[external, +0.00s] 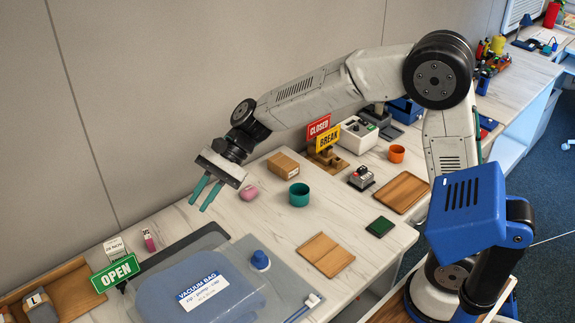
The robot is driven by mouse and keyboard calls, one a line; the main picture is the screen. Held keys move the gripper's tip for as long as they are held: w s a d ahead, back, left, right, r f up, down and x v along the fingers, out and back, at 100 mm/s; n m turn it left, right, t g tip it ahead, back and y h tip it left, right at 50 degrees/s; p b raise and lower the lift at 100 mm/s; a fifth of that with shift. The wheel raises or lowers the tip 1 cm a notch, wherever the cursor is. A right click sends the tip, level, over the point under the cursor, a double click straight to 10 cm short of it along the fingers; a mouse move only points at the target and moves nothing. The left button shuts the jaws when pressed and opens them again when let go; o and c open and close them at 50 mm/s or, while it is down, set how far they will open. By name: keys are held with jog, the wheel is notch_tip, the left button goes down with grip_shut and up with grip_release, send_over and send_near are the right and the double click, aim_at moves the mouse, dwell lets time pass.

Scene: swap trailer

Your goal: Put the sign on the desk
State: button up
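A green OPEN sign (115,273) stands tilted at the front left of the desk (345,220), beside a grey mat. A red CLOSED sign (318,127) and a yellow BREAK sign (328,139) stand together on a wooden holder (326,160) near the wall. My gripper (199,207) hangs above the desk between these two groups, its teal fingers pointing down. The fingers are apart with nothing seen between them. The base of the OPEN sign is partly hidden.
A vacuum bag (195,305) lies at the front. A pink item (250,193), a cardboard box (283,165), a teal cup (299,195), an orange cup (396,154) and wooden boards (325,255) are spread on the desk. Bare desk shows around the teal cup.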

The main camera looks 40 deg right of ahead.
aim_at(115, 264)
jog(key=w+a+f+m+y, duration=0.1)
jog(key=w+a+f+m, duration=0.1)
jog(key=a, duration=0.5)
jog(key=w+a+f+m+y, duration=0.1)
jog(key=w+a+f+m, duration=0.2)
jog(key=a+f, duration=0.4)
jog(key=w+a+f+m+t+y, duration=0.1)
jog(key=w+a+f+m, duration=0.1)
jog(key=a+f, duration=0.3)
jog(key=shift+w+a+f, duration=0.1)
jog(key=shift+w+a, duration=0.3)
jog(key=shift+a, duration=0.45)
jog(key=shift+w+a, duration=0.4)
jog(key=shift+a, duration=0.45)
grip_shut()
